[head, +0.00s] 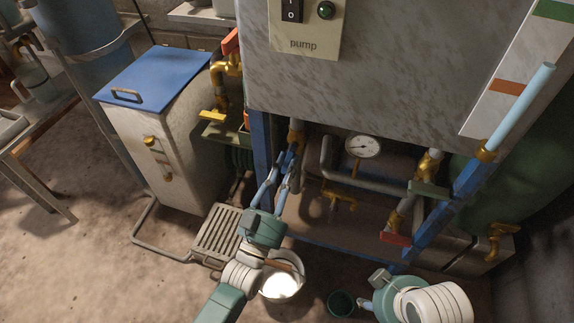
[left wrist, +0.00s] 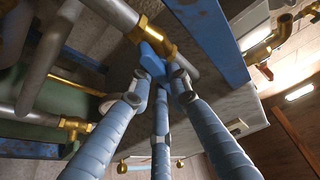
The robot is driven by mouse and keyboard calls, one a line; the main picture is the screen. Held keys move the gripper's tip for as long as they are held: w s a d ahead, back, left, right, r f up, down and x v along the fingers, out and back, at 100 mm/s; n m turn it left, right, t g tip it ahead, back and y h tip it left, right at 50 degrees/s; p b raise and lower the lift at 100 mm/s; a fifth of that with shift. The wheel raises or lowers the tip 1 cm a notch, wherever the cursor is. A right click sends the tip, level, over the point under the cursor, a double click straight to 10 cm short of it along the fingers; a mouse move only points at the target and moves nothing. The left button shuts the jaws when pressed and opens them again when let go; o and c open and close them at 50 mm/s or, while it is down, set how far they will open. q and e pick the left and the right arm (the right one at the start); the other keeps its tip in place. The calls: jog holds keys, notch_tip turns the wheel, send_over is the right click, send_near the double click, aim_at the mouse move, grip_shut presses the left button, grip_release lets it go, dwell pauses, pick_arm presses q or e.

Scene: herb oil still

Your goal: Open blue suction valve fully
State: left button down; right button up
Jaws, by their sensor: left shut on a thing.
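The blue suction valve handle (head: 291,154) sits low under the grey cabinet, on a pipe beside the blue frame post. My left gripper (head: 284,168) reaches up to it from below and is shut on it. In the left wrist view the blue handle (left wrist: 152,62) shows between the fingertips (left wrist: 160,78), just under a brass valve body (left wrist: 152,38) on a grey pipe. The fingers hide part of the handle, so its exact angle is hard to tell.
A pressure gauge (head: 363,147) and grey pipes stand right of the valve. A red valve handle (head: 396,239) and a green handle (head: 428,190) sit farther right. A white bucket (head: 282,284) and a slatted grate (head: 218,236) are on the floor below my left arm.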

pick_arm(q)
jog(key=shift+n+t+y, duration=0.4)
jog(key=shift+n+y, duration=0.5)
jog(key=shift+n, duration=1.4)
jog(key=c, duration=1.6)
grip_release()
jog(key=v, duration=1.2)
jog(key=shift+s+d, duration=0.15)
